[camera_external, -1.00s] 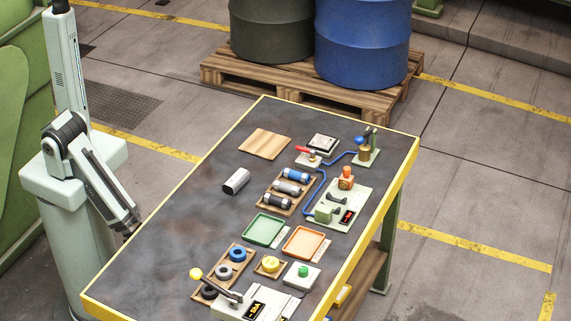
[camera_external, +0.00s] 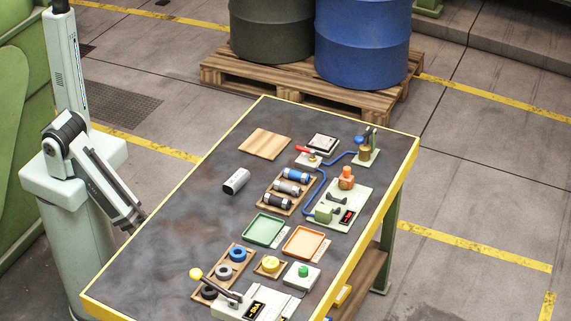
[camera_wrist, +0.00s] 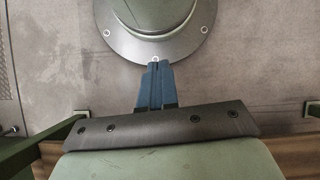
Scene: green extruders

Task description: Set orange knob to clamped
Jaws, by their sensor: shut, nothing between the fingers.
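The orange knob (camera_external: 346,179) stands upright at the far end of a pale green fixture plate (camera_external: 357,206) on the right of the table. The plate also bears dark clamp-like parts (camera_external: 338,199), a green block (camera_external: 324,212) and a small display with red marks (camera_external: 347,217). The knob's setting is too small to read. My gripper (camera_wrist: 155,64) shows in the wrist view with its two blue fingers shut together and empty. In the external view my arm ends at the table's left edge, far from the knob, and the fingertips cannot be made out there.
Trays, cylinders, rings, a yellow-knobbed lever (camera_external: 196,273) and a green button (camera_external: 303,270) crowd the right and front. A blue hose (camera_external: 321,190) runs beside the fixture. The table's left middle is clear.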

